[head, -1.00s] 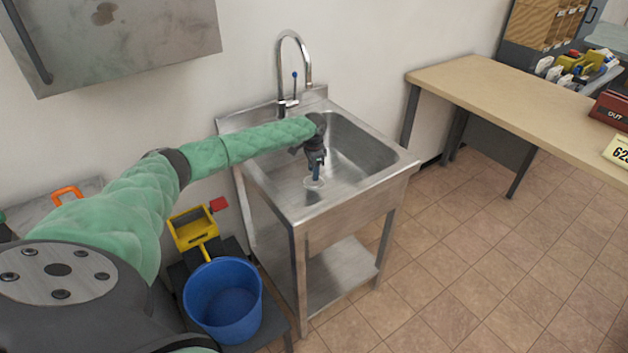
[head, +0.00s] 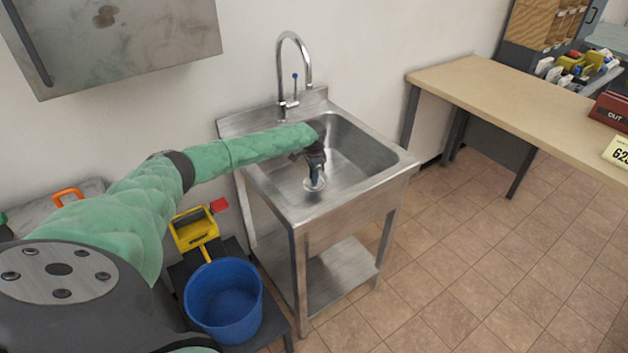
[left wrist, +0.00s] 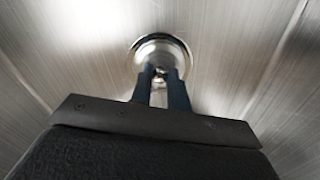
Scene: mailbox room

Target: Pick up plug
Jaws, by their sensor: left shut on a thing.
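The plug (left wrist: 163,50) is a round, shiny metal piece on the floor of the sink basin. In the head view the plug (head: 314,185) shows as a small pale disc under my left gripper (head: 315,176). My left gripper points down into the basin. In the left wrist view its fingers (left wrist: 160,75) are shut on the small knob at the middle of the plug. I cannot tell whether the plug is raised off the basin floor. My right gripper is in neither view.
The steel sink (head: 394,166) has raised basin walls around my left gripper. A curved faucet (head: 290,62) stands at the back rim. A blue bucket (head: 224,315) and a yellow item (head: 192,231) are at the lower left. A wooden table (head: 500,95) is at the right.

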